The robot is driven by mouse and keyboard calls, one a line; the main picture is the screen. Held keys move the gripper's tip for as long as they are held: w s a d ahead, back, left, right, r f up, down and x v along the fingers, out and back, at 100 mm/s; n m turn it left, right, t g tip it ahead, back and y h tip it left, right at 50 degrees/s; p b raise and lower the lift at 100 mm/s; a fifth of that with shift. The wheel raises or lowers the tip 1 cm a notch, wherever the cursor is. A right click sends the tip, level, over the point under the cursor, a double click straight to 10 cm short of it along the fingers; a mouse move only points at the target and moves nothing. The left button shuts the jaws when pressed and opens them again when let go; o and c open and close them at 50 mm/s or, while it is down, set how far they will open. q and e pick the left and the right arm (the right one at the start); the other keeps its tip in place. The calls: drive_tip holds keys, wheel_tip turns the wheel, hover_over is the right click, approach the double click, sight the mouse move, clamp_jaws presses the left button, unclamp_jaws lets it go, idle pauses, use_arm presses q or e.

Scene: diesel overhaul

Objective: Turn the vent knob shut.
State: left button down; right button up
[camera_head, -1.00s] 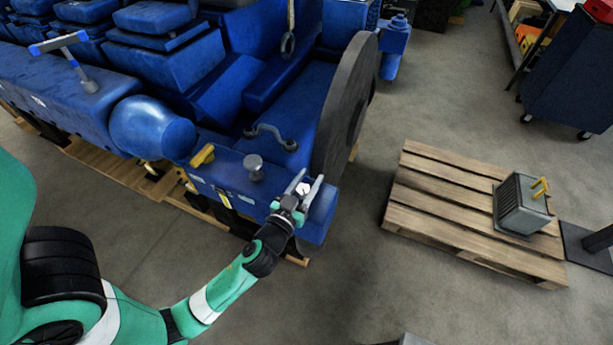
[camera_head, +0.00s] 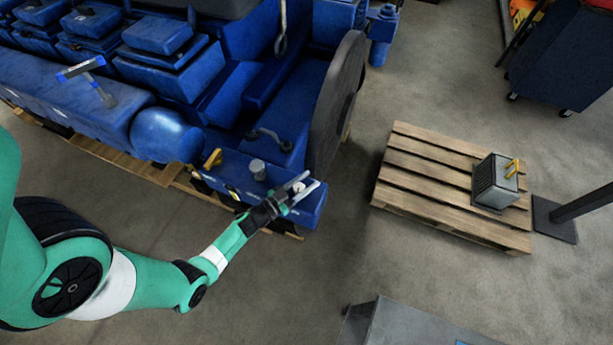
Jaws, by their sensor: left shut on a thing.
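The blue engine (camera_head: 165,135) fills the upper left of the head view. At its near right corner, a ledge (camera_head: 236,180) carries a grey round-topped cap (camera_head: 257,168), a yellow handle (camera_head: 213,158) and a small pale knob (camera_head: 298,187), which appears to be the vent knob. My left gripper (camera_head: 299,188) reaches in from the lower left and is shut on the pale knob, with one finger on each side. The fingers and wrist hide part of the knob, and its turn angle cannot be read. My right gripper is out of view.
A large dark wheel (camera_head: 333,105) stands just behind the ledge. A wooden pallet (camera_head: 425,175) with a grey box (camera_head: 492,182) lies to the right. A grey cabinet (camera_head: 400,325) is at the bottom. Floor is clear between engine and pallet.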

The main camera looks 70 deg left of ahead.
use_arm(q)
drive_tip(key=shift+r, duration=0.25)
drive_tip(key=c, duration=0.9)
unclamp_jaws()
drive_tip(key=o, duration=0.5)
drive_tip(key=shift+f, duration=0.1)
drive_tip(key=shift+s, duration=0.15)
drive_tip(key=shift+s+d, duration=0.1)
drive_tip(key=shift+s, duration=0.3)
drive_tip(key=p+v, duration=0.2)
drive_tip(key=v, duration=0.8)
drive_tip(key=shift+s, duration=0.3)
